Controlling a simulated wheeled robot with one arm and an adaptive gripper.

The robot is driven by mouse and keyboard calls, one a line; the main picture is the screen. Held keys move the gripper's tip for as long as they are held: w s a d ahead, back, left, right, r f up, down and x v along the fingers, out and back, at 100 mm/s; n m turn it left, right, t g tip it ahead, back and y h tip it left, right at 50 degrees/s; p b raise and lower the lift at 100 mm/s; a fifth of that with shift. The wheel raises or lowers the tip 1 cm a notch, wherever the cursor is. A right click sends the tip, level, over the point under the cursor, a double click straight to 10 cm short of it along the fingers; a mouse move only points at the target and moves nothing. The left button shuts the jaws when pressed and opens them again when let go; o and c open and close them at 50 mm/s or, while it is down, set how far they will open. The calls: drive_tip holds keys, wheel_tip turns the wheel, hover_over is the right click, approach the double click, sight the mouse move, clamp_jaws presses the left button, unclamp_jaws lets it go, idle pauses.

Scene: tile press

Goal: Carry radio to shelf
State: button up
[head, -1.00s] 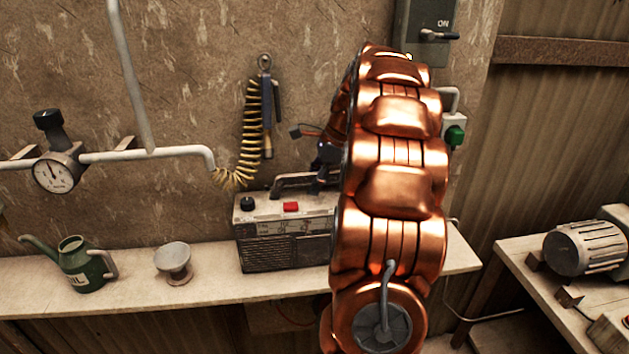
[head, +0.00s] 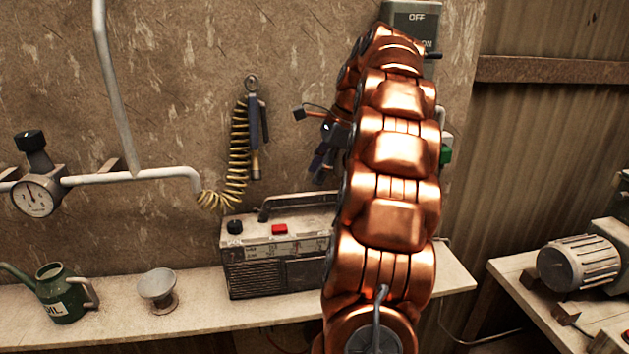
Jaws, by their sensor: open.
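The radio (head: 275,262) stands upright on the narrow wall shelf (head: 215,318). It has a pale top, a black knob, a red button, a dark speaker grille and a carrying handle (head: 300,200) along its top. My copper arm hides its right end. My gripper (head: 322,165) shows as a small dark shape left of the arm, above the right part of the radio's handle and apart from it. It looks open and empty, and its fingertips are hard to make out.
A pipe with a gauge (head: 38,195) and a coiled yellow hose (head: 238,150) are on the wall. A workbench with a motor (head: 580,262) stands at right.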

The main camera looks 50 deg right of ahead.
drive_tip(key=shift+p+v, duration=0.5)
drive_tip(key=shift+v, duration=0.7)
drive_tip(key=s+a+f+n+g, duration=0.1)
drive_tip(key=a+f+n+g, duration=0.15)
drive_tip(key=a+n, duration=0.7)
drive_tip(key=s+a+f+n+g, duration=0.1)
drive_tip(key=s+a+f+n, duration=0.15)
drive_tip(key=a, duration=1.35)
drive_tip(key=s+a+f+n+g+h, duration=0.1)
drive_tip(key=s+a+f+n, duration=0.4)
drive_tip(key=s, duration=0.4)
drive_tip(key=s+a+f+n+h, duration=0.2)
drive_tip(key=s+a+f+n, duration=0.4)
drive_tip(key=s+f+n, duration=0.2)
drive_tip(key=s, duration=0.2)
drive_tip(key=shift+s+a+f+g, duration=0.15)
drive_tip(key=shift+s+f+g, duration=0.15)
drive_tip(key=shift+f+g, duration=0.05)
